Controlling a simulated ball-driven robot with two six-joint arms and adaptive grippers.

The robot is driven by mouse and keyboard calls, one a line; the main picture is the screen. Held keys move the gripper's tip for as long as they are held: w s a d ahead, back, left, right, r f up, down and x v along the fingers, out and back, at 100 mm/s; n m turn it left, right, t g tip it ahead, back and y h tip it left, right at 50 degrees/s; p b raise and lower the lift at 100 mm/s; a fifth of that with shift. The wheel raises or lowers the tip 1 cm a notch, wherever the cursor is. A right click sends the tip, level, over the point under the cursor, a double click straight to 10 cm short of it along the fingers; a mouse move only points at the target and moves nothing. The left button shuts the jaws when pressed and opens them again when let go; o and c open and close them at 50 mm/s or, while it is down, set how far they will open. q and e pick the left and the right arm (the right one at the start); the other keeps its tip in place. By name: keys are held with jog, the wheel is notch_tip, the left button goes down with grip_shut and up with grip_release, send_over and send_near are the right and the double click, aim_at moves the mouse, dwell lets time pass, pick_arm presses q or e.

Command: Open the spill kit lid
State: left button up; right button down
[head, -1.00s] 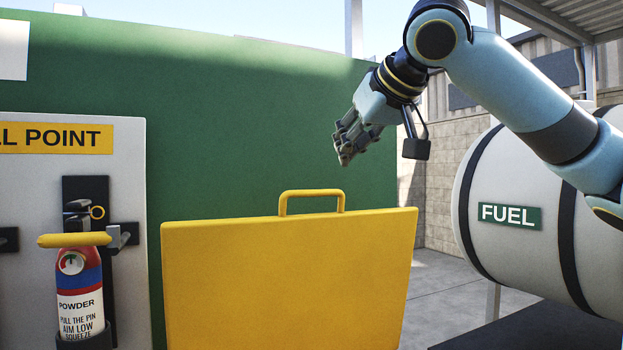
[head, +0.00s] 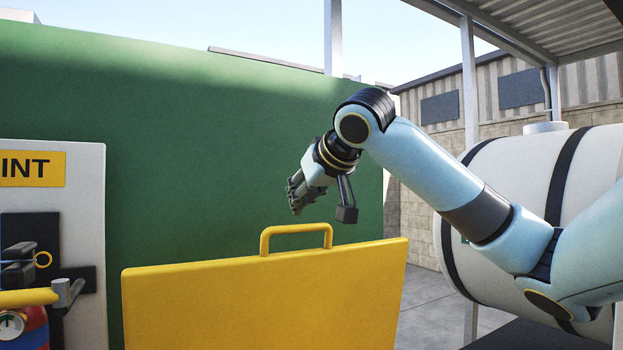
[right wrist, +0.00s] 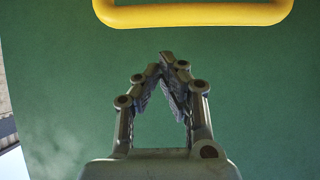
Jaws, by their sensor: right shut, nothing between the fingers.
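The spill kit lid shows as a yellow panel (head: 265,305) standing steeply upright in the lower middle of the head view. A yellow handle (head: 297,231) is on its top edge. The kit's body is not in view. My right gripper (head: 296,208) is just above the handle in the picture, apart from it, with its fingers pointing down. In the right wrist view my right gripper (right wrist: 167,65) has its fingertips together, with nothing between them. The handle (right wrist: 195,15) crosses the top of that view, clear of the fingers. My left gripper is not in view.
A green wall (head: 190,130) stands behind the panel. At the left are a pale board (head: 85,185) and a fire extinguisher (head: 25,330). A white fuel tank (head: 510,165) with black bands stands at the right, behind my right arm.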

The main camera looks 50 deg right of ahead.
aim_at(310, 249)
jog(key=shift+s+a+f, duration=0.15)
jog(key=shift+s+f, duration=0.25)
jog(key=shift+s, duration=0.2)
jog(key=shift+s+a+f, duration=0.1)
jog(key=shift+s+f, duration=0.3)
jog(key=shift+s, duration=0.2)
jog(key=shift+s+a+f, duration=0.15)
jog(key=shift+s+a, duration=0.1)
